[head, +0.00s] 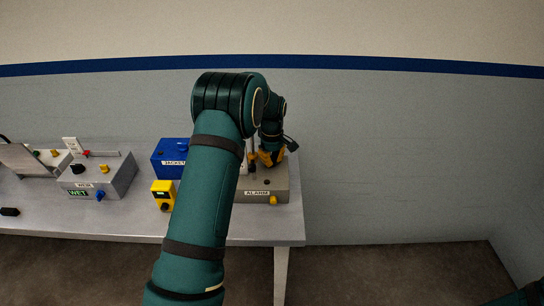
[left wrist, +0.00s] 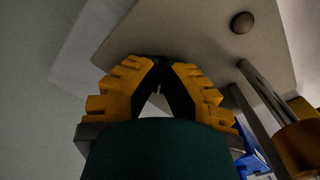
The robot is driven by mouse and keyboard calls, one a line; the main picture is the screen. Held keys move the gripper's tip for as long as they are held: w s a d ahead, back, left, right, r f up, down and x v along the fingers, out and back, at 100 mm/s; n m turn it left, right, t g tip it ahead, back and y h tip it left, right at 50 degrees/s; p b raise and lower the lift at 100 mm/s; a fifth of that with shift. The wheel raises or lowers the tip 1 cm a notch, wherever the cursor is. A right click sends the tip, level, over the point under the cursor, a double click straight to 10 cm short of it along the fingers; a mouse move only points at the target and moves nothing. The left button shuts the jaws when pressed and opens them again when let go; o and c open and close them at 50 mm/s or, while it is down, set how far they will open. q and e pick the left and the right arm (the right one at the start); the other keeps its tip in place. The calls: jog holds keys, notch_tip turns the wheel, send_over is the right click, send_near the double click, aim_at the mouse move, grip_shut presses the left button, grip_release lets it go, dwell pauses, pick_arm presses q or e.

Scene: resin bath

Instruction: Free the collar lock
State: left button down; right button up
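In the head view my left gripper (head: 270,160) is low over the grey box labelled ALARM (head: 280,197), at the right end of the bench. In the left wrist view its yellow fingers (left wrist: 161,64) lean together, with their dark tips meeting or almost meeting near a pale grey plate (left wrist: 215,45). I cannot tell whether anything thin is between the tips. A dark round knob (left wrist: 242,22) is on this plate, and two metal rods (left wrist: 263,88) stand right of the fingers. I cannot pick out the collar lock by sight. My right gripper is out of view.
A blue box labelled JACKET (head: 170,158) and a yellow box (head: 162,190) stand left of the ALARM box, partly behind my arm. A grey box (head: 98,178) with a WET sign is farther left.

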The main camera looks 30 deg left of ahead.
pick_arm(q)
jog(key=n+p, duration=0.2)
jog(key=n, duration=0.3)
jog(key=shift+s+n, duration=0.1)
jog(key=shift+n, duration=0.2)
jog(key=n+p, duration=0.2)
jog(key=n, duration=0.2)
jog(key=shift+f+n, duration=0.1)
jog(key=shift+n, duration=0.5)
jog(key=c, duration=1.1)
grip_release()
notch_tip(320, 180, up, 12)
